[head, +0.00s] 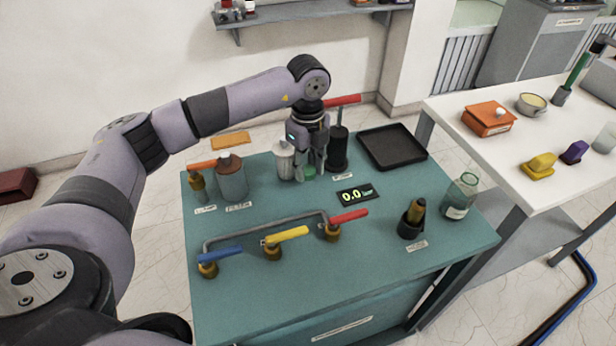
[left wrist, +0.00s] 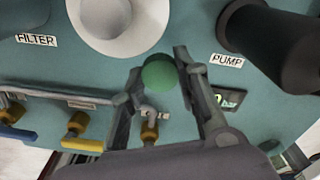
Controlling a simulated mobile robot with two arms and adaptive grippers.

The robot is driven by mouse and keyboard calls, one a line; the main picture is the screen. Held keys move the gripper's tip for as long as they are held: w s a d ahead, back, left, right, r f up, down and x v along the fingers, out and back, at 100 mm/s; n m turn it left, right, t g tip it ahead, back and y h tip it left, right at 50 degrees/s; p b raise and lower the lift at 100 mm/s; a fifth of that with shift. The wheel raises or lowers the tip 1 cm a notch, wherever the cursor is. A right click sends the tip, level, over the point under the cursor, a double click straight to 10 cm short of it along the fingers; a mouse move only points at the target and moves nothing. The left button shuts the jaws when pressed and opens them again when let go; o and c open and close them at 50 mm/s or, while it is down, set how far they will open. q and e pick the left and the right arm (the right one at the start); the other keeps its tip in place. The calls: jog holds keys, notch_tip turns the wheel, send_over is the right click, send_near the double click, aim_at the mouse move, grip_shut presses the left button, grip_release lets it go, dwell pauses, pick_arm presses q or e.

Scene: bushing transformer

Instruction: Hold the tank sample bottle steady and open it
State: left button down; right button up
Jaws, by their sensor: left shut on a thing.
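My left gripper (head: 309,168) points down at the back of the teal bench, between a white ribbed container and a black cylinder. In the left wrist view its fingers (left wrist: 160,70) are shut on a small round green cap-like thing (left wrist: 158,73). This green thing also shows low between the fingers in the head view (head: 309,171). I cannot tell whether a bottle body is under it. A clear glass bottle (head: 461,194) with a pale label stands upright at the bench's right edge, apart from the gripper; I cannot read its label. My right gripper is not in view.
The white container (head: 284,161) and black pump (head: 337,150) flank the gripper closely. A black tray (head: 393,147) lies back right. Blue, yellow and red valve handles (head: 286,236) stand in front. A dark holder (head: 411,222) stands front right. The bench's front middle is clear.

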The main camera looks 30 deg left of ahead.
aim_at(308, 189)
pick_arm(q)
notch_tip(308, 189, down, 4)
jog(key=shift+r, duration=0.2)
jog(key=shift+f, duration=0.35)
jog(key=shift+f, duration=0.1)
jog(key=c, duration=1.2)
grip_release()
